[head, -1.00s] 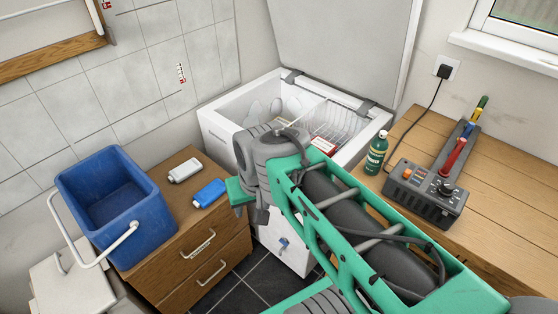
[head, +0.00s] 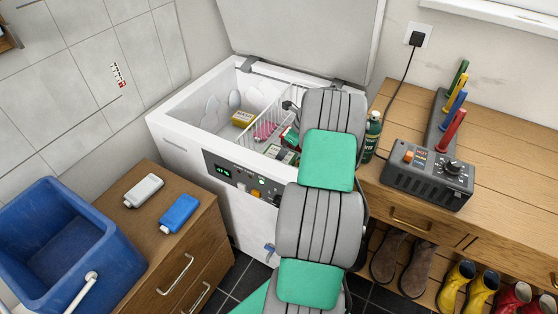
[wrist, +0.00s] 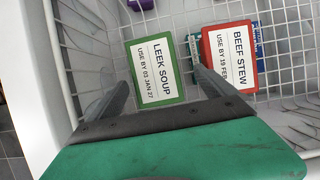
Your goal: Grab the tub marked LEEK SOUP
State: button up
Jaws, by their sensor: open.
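The LEEK SOUP tub (wrist: 154,68), green-rimmed with a white label, lies in the wire basket (wrist: 85,32) in the wrist view, label up. Its label also reads USE BY 03 JAN 27. My gripper (wrist: 161,80) is open and empty, with one finger to each side of the tub's near end; I cannot tell the height gap. The red BEEF STEW tub (wrist: 232,62) lies just right of it, close to the right finger. In the head view my arm covers my gripper and part of the basket.
The chest freezer (head: 172,134) stands open, its lid (head: 300,40) raised behind. Inside are a yellow box (head: 243,118) and a pink pack (head: 264,131). A blue cool box (head: 60,240) and two ice packs are left; a bench (head: 505,145) with a green bottle (head: 373,134) is right.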

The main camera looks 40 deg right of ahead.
jog(key=x, duration=0.2)
jog(key=a+x, duration=0.1)
jog(key=x, duration=0.1)
jog(key=shift+w, duration=0.15)
jog(key=shift+f, duration=0.15)
jog(key=shift+f, duration=0.25)
jog(key=shift+w, duration=0.1)
jog(key=c, duration=2)
jog(key=shift+d+r, duration=0.1)
